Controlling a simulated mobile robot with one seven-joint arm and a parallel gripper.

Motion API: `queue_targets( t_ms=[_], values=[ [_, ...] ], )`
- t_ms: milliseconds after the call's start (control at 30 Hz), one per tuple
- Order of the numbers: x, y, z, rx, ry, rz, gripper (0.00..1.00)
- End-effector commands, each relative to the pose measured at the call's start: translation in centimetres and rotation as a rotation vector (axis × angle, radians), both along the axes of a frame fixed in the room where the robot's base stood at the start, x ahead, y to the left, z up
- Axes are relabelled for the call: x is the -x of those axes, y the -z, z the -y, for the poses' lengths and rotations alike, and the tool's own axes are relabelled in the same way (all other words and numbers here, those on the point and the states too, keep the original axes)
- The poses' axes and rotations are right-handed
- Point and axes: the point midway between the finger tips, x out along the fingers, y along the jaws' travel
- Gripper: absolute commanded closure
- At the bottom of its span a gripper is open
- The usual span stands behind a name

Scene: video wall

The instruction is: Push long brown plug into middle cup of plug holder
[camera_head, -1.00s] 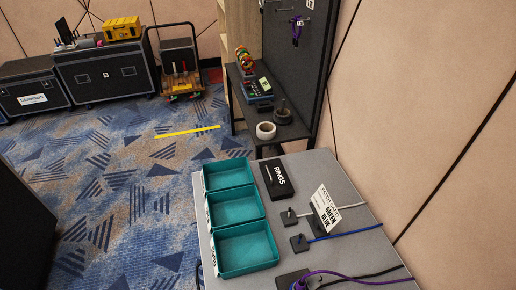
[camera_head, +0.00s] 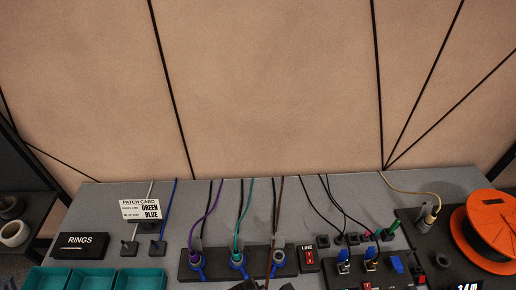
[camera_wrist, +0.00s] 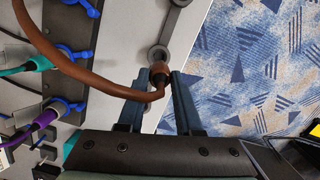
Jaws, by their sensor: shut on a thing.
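The long brown plug (camera_wrist: 158,75) is between the fingertips of my gripper (camera_wrist: 163,88) in the wrist view, and its thick brown cable (camera_wrist: 80,72) loops away to the left. A round grey cup (camera_wrist: 158,53) lies just beyond the plug's end, joined by a grey bar to another round part (camera_wrist: 181,2) at the top edge. These look like parts of the plug holder; I cannot tell which cup is the middle one, or whether the plug touches it. In the head view a brown cable (camera_head: 276,240) runs down the tabletop; my gripper is not seen there.
A black block with blue-ringed sockets (camera_head: 210,265) holds a purple plug (camera_head: 195,262) and a teal plug (camera_head: 237,259). An orange cable reel (camera_head: 490,228) stands at the right, teal trays (camera_head: 90,279) at the lower left. Patterned carpet (camera_wrist: 255,60) lies beyond the table edge.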

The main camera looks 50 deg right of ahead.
Motion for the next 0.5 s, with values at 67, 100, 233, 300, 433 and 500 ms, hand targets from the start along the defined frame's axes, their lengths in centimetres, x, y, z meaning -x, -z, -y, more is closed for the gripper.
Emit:
queue_targets(
  t_ms=[67, 100, 233, 300, 433, 500],
  values=[
    [0.0, 0.7, 0.0, 0.000, 0.000, 0.000, 1.00],
    [0.0, 1.0, 0.0, 0.000, 0.000, 0.000, 1.00],
    [0.0, 2.1, 0.0, 0.000, -0.001, 0.000, 1.00],
    [0.0, 2.8, 0.0, 0.000, -0.001, 0.000, 1.00],
    [0.0, 3.9, -0.1, 0.000, -0.001, 0.000, 1.00],
    [0.0, 4.4, -0.1, -0.001, -0.001, -0.001, 1.00]
  ],
)
